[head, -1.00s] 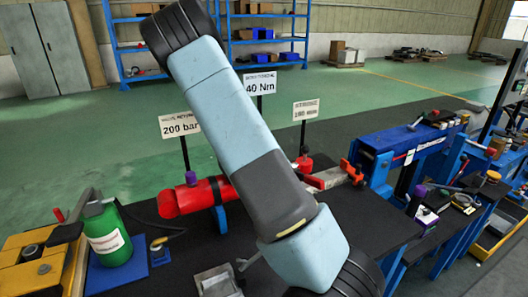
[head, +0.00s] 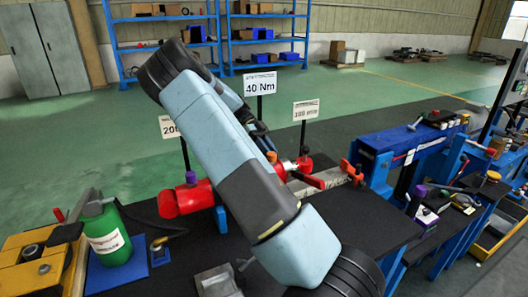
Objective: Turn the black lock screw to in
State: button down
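My arm crosses the middle of the head view and hides much of the bench behind it. The dark end of my arm, with my gripper (head: 264,142), shows partly behind the arm links, above the right part of the red cylinder (head: 185,200). Its fingers are too small and covered to tell whether they are open or shut, or whether they touch anything. I cannot pick out the black lock screw; it may be hidden behind my arm or too small to tell.
A green bottle (head: 107,235) stands on a blue mat at the left, beside a yellow box (head: 30,268). Signs on posts, one reading 40 Nm (head: 260,83), rise behind the bench. A blue beam stand (head: 410,140) is at the right. The black bench top (head: 375,222) has bare room at right.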

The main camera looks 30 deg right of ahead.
jog(key=shift+w, duration=0.1)
dwell(0.4)
jog(key=c, duration=0.9)
grip_release()
jog(key=v, duration=1.3)
jog(key=shift+w+r, duration=0.2)
jog(key=shift+w, duration=0.15)
